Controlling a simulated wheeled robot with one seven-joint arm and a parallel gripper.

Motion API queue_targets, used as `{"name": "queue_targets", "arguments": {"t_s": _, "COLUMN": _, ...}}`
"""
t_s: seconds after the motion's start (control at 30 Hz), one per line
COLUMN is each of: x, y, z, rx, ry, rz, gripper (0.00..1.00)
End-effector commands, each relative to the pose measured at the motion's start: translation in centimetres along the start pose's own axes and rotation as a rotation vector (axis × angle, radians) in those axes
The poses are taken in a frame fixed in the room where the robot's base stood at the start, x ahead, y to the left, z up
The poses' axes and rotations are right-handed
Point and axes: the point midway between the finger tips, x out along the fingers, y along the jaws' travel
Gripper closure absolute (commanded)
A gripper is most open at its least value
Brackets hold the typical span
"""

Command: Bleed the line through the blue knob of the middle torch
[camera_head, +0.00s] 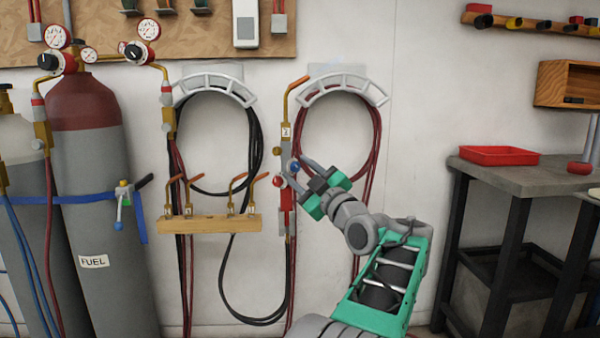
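A torch (285,218) hangs upright on the wall at the centre, with a brass neck on top, a small white tag and a red lower body. Its blue knob (294,166) is on the right side, and a red knob (279,181) sits lower left. My gripper (296,168) reaches in from the lower right. Its fingers are apart, one tip above and one below the blue knob. I cannot tell whether either finger touches it. The head view shows no other torch clearly enough for me to confirm this is the middle one.
Hoses loop over two grey wall hangers (345,85). A wooden rack (215,224) with brass nozzles stands left of the torch. A fuel cylinder (95,200) is further left. A workbench (520,179) with a red tray (499,155) stands right. The wall between is clear.

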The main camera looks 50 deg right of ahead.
Motion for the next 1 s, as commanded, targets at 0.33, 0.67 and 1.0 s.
{"name": "queue_targets", "arguments": {"t_s": 0.33, "x": -0.8, "y": 0.1, "z": -0.1, "rx": 0.0, "ry": -0.001, "rz": 0.001, "gripper": 0.55}}
{"name": "queue_targets", "arguments": {"t_s": 0.67, "x": -7.0, "y": 0.2, "z": 0.0, "rx": 0.0, "ry": -0.002, "rz": 0.002, "gripper": 0.55}}
{"name": "queue_targets", "arguments": {"t_s": 1.0, "x": -7.8, "y": 0.0, "z": 0.0, "rx": 0.0, "ry": 0.001, "rz": 0.0, "gripper": 0.55}}
